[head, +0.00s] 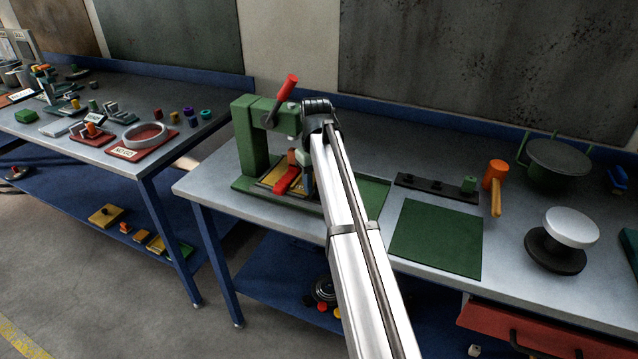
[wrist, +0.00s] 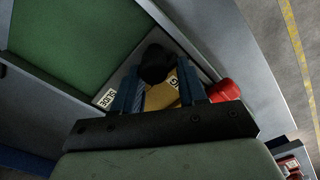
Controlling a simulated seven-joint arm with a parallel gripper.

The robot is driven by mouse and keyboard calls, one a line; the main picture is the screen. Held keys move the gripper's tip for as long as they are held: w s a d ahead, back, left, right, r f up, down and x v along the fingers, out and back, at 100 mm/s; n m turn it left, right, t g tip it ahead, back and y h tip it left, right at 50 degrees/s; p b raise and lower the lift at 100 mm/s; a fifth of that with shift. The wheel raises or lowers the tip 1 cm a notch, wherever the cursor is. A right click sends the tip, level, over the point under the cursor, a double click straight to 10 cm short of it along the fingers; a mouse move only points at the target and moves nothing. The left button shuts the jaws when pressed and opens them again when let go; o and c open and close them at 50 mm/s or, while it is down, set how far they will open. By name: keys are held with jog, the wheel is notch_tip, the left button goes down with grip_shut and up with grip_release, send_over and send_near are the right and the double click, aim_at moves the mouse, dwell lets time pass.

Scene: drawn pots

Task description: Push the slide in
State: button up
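The green press (head: 253,150) stands on the grey bench in the head view. The yellow slide (head: 272,176), with a red end (head: 287,180), lies low in the press. In the wrist view the yellow slide (wrist: 162,97) shows between my finger pads, beside a black round knob (wrist: 155,63) and a red handle (wrist: 224,91). Contact cannot be told. My arm hides the press's right side in the head view.
A red lever (head: 287,87) rises from the press top, close to my wrist. The mat area is clear.

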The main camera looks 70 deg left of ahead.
jog(key=shift+o, duration=1.2)
jog(key=shift+d, duration=0.15)
jog(key=shift+w, duration=0.1)
notch_tip(320, 180, up, 14)
jog(key=shift+w+f, duration=0.1)
